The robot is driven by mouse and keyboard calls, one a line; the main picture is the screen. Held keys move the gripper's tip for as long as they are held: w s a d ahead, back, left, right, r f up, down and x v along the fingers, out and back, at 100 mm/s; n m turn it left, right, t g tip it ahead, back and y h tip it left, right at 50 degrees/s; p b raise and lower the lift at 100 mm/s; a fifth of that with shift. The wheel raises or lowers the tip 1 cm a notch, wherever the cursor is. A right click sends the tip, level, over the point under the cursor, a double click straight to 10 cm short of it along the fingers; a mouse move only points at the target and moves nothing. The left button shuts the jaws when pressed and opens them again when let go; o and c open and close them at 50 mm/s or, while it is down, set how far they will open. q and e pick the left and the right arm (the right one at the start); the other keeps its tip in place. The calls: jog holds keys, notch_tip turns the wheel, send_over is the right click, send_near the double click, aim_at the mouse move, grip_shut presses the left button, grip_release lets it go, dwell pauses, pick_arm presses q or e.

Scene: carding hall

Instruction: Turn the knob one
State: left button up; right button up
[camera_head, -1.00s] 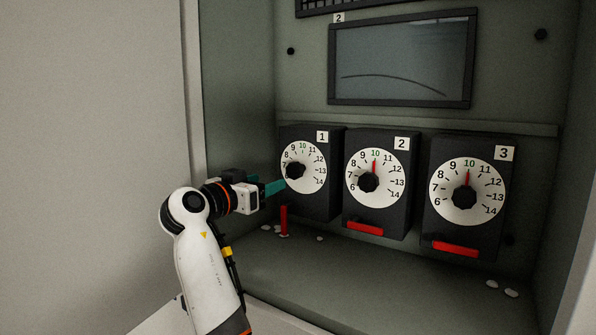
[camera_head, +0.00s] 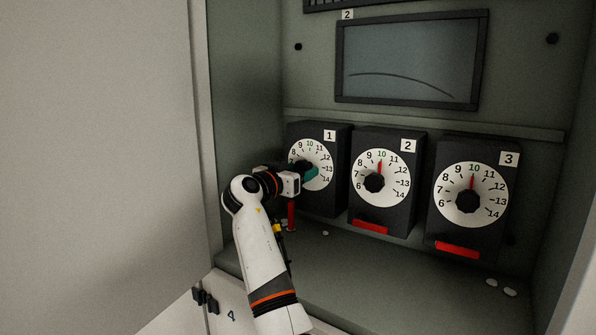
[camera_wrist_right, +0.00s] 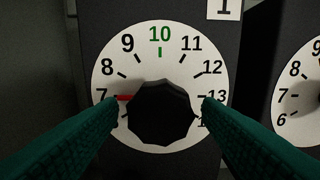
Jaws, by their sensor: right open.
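Knob one is a black faceted knob (camera_wrist_right: 162,115) on a white dial (camera_wrist_right: 137,68) numbered up to 14, with the 10 in green. Its red pointer (camera_wrist_right: 124,98) points left, close to the 7. In the head view the dial of box 1 (camera_head: 320,158) is partly covered by my right gripper (camera_head: 307,172). In the wrist view the two teal fingers are apart, one on each side of the knob, with visible gaps between them and it. My left gripper is not in view.
Box 2 (camera_head: 356,211) and box 3 (camera_head: 437,229) stand to the right, both pointers near 10. Red levers show below the dials; the one under box 1 (camera_head: 291,214) hangs down. A dark screen (camera_head: 410,62) is above. Small white pieces (camera_head: 508,291) lie on the cabinet floor.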

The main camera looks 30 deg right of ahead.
jog(key=c, duration=1)
jog(key=shift+w+a+r+m+b, duration=0.1)
jog(key=shift+m+b, duration=5.75)
jog(key=shift+m, duration=2.95)
jog(key=o, duration=1)
